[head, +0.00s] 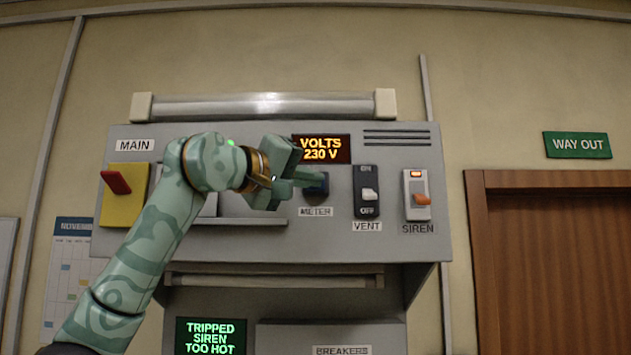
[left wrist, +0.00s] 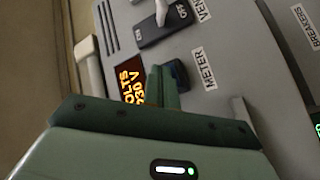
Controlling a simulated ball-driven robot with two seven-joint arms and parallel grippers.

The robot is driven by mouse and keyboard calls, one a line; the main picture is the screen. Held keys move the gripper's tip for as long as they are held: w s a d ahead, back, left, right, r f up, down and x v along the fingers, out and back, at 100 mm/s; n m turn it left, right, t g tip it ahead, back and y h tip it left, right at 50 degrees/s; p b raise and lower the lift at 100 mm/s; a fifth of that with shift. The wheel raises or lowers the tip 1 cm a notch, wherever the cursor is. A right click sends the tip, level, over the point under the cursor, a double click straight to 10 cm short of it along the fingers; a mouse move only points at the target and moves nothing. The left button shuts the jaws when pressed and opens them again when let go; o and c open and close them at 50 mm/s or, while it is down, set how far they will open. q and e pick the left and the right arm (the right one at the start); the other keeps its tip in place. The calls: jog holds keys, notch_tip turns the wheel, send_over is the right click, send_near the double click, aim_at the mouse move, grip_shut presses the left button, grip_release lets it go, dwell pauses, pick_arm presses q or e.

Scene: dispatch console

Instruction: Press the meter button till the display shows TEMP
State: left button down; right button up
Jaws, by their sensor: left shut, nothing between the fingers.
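The meter display (head: 321,149) on the grey console reads VOLTS 230 V in orange. It also shows in the left wrist view (left wrist: 130,86), partly hidden by my gripper. The dark blue meter button (head: 319,187) sits below the display, above the METER label (head: 316,212). My left gripper (head: 318,179) is shut and empty, its fingertips over the button in the head view. In the left wrist view the fingers (left wrist: 162,84) are right beside the button (left wrist: 177,74); I cannot tell whether they touch it. My right gripper is not in view.
Right of the button are the VENT rocker switch (head: 367,192) and the SIREN switch (head: 417,195) with a lit orange lamp. At left is the red MAIN lever (head: 116,182) on a yellow plate. A lower screen (head: 210,337) reads TRIPPED SIREN TOO HOT.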

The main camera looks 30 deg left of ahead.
pick_arm(q)
jog(key=shift+w+a, duration=0.1)
jog(key=shift+w, duration=0.05)
dwell(0.7)
jog(key=shift+s+d, duration=0.4)
jog(key=shift+s, duration=0.25)
jog(key=s+d, duration=0.1)
jog(key=s, duration=0.1)
jog(key=s+d, duration=0.1)
jog(key=s, duration=0.1)
jog(key=shift+s+d, duration=0.1)
jog(key=shift+d, duration=0.2)
dwell(0.5)
